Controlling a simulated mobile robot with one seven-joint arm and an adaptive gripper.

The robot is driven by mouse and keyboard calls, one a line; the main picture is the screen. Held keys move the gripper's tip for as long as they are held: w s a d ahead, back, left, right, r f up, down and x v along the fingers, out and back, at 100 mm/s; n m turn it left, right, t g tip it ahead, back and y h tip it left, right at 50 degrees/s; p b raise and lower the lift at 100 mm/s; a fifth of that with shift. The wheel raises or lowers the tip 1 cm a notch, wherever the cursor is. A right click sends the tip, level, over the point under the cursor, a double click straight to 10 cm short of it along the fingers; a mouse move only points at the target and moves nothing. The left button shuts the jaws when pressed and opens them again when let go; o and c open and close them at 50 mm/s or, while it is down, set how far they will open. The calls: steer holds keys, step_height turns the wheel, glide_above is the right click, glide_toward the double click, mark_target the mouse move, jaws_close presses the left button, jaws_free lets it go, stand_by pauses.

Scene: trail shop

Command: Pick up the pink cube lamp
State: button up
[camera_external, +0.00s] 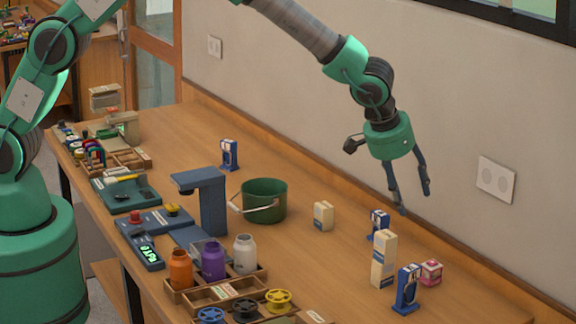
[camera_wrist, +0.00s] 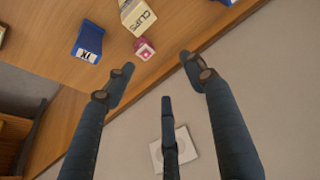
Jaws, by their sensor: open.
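The pink cube lamp (camera_external: 431,272) is a small pink block with a pale face, standing on the table near its back edge. It also shows in the wrist view (camera_wrist: 144,49), beyond my fingertips and just below a cream box. My gripper (camera_external: 411,202) hangs above the back edge of the table, up and to the left of the lamp in the external view. In the wrist view its fingers (camera_wrist: 163,82) are spread apart with nothing between them. The gripper is apart from the lamp.
A tall cream box (camera_external: 384,258) and a blue dispenser (camera_external: 407,289) stand close to the lamp's left. Another blue dispenser (camera_external: 379,224) stands behind the box. A small cream box (camera_external: 323,216) and a green bucket (camera_external: 264,200) are farther left. The wall borders the table's back edge.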

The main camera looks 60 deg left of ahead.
steer(key=d+f, duration=0.4)
steer(key=f, duration=0.1)
steer(key=shift+w+d+f, duration=0.2)
steer(key=shift+w, duration=0.25)
steer(key=shift+f, duration=0.15)
glide_toward(430, 263)
steer(key=shift+x, duration=2.45)
steer(key=shift+w+f, duration=0.1)
steer(key=shift+w, duration=0.05)
steer(key=shift+x, duration=2.45)
steer(key=shift+c, duration=0.2)
steer(key=c, duration=1)
